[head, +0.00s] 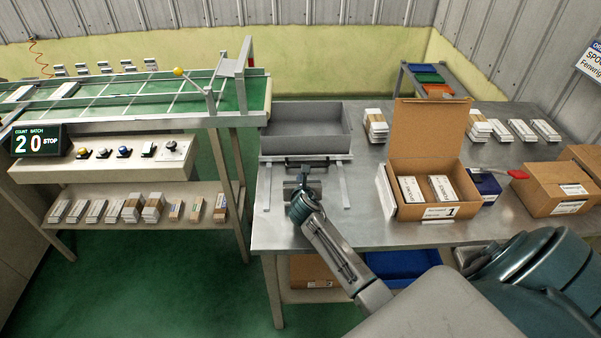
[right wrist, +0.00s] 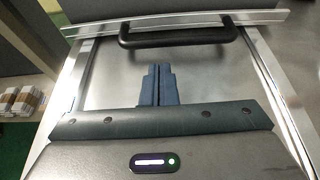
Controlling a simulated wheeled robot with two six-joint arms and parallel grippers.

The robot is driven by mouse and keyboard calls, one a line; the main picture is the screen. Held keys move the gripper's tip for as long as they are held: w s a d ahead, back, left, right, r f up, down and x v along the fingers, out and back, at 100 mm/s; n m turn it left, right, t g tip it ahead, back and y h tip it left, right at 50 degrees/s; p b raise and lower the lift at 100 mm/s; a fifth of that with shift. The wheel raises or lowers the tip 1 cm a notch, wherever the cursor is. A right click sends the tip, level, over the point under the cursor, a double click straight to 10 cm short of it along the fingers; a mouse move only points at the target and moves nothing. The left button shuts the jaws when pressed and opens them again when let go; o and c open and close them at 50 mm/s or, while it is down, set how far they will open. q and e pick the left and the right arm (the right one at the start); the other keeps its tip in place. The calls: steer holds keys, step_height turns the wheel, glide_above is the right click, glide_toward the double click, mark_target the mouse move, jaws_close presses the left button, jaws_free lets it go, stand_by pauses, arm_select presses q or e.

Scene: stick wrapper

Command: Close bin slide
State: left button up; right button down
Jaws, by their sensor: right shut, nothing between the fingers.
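The bin slide is a grey open tray (head: 305,130) on two metal rails at the left end of the steel table in the head view. It sits toward the back of its rails and looks empty. Its black handle (right wrist: 178,36) is on the front face, near the top of the right wrist view. My right gripper (head: 303,177) is in front of the handle, between the rails. Its fingers (right wrist: 157,84) are shut and empty, pointing toward the handle with a gap between. My left gripper is not in view.
An open cardboard box (head: 432,185) with packs inside stands on the table to the right. Another box (head: 562,187) is farther right. A conveyor (head: 130,93) and a control panel with a counter (head: 38,141) are to the left. Bare tabletop (head: 368,200) lies right of the rails.

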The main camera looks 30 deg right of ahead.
mark_target(300, 155)
steer(key=shift+w+d+r, duration=0.15)
steer(key=shift+w+d, duration=0.15)
steer(key=shift+w, duration=0.2)
steer(key=shift+w+d+r, duration=0.1)
steer(key=shift+w+d, duration=0.15)
steer(key=shift+w, duration=0.25)
steer(key=shift+w+d, duration=0.1)
steer(key=shift+w, duration=0.05)
steer(key=w+d, duration=0.1)
steer(key=w, duration=0.1)
steer(key=w+d, duration=0.3)
steer(key=w, duration=0.1)
steer(key=shift+w+d, duration=0.15)
steer(key=shift+w, duration=0.25)
steer(key=shift+r, duration=0.2)
